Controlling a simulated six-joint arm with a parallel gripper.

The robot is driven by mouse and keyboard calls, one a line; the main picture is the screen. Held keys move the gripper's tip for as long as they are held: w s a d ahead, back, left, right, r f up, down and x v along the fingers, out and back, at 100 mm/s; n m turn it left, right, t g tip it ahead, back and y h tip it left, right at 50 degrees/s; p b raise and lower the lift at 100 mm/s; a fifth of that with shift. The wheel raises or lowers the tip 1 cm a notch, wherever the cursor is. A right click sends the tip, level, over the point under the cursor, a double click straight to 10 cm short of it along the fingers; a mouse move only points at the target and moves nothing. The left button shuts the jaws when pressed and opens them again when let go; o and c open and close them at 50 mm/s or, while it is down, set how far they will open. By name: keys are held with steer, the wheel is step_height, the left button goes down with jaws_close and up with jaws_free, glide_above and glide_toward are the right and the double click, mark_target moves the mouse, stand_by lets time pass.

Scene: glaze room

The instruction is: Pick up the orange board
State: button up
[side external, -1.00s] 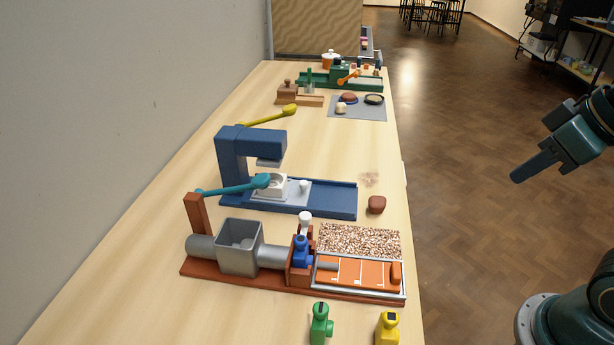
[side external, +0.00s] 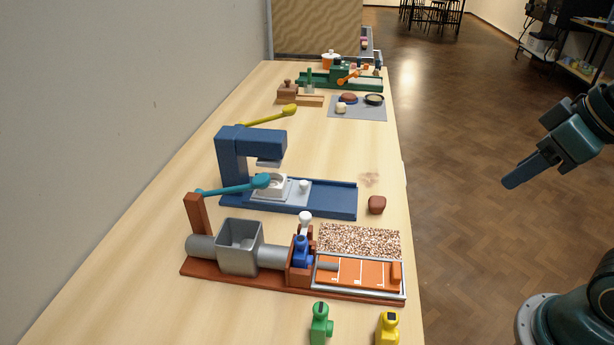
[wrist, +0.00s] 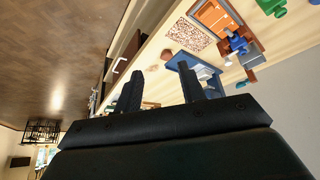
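The orange board (side external: 352,271) is a flat orange panel with white lines. It lies within a grey metal frame (side external: 360,293) on the right part of a red-brown base, near the table's right edge. It also shows at the top of the wrist view (wrist: 214,16). A small upright orange block (side external: 396,272) stands at its right end. My gripper (side external: 510,183) hangs over the floor, right of the table and well apart from the board. In the wrist view its two fingers (wrist: 160,82) are spread with nothing between them.
Beside the board lies a speckled panel (side external: 358,240). A grey box-shaped hopper (side external: 239,246) and a blue press (side external: 250,150) stand left and behind. Green (side external: 320,324) and yellow (side external: 388,328) pieces stand in front. A red-brown lump (side external: 377,205) sits near the right edge.

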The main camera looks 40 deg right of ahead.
steer(key=w+a+f+n+g+y, duration=0.1)
steer(key=w+a+f+n+g, duration=0.1)
steer(key=n, duration=0.7)
steer(key=w+a+f+n+g+y, duration=0.1)
steer(key=w+a+f+n+g, duration=0.2)
steer(key=w+n, duration=0.4)
steer(key=w+a+f+n+g+y, duration=0.1)
steer(key=w+n, duration=0.4)
steer(key=n, duration=0.5)
steer(key=a+f+g, duration=0.1)
steer(key=g, duration=0.1)
steer(key=shift+a+f+n+g, duration=0.2)
steer(key=shift+f+n+g, duration=0.1)
steer(key=shift+f+g, duration=0.1)
glide_above(397, 262)
steer(key=w+d, duration=0.2)
steer(key=shift+s+a+f, duration=0.1)
steer(key=shift+f, duration=1.9)
steer(key=shift+a+f, duration=0.1)
steer(key=shift+f, duration=1.85)
steer(key=shift+f, duration=0.1)
steer(key=shift+x, duration=2.5)
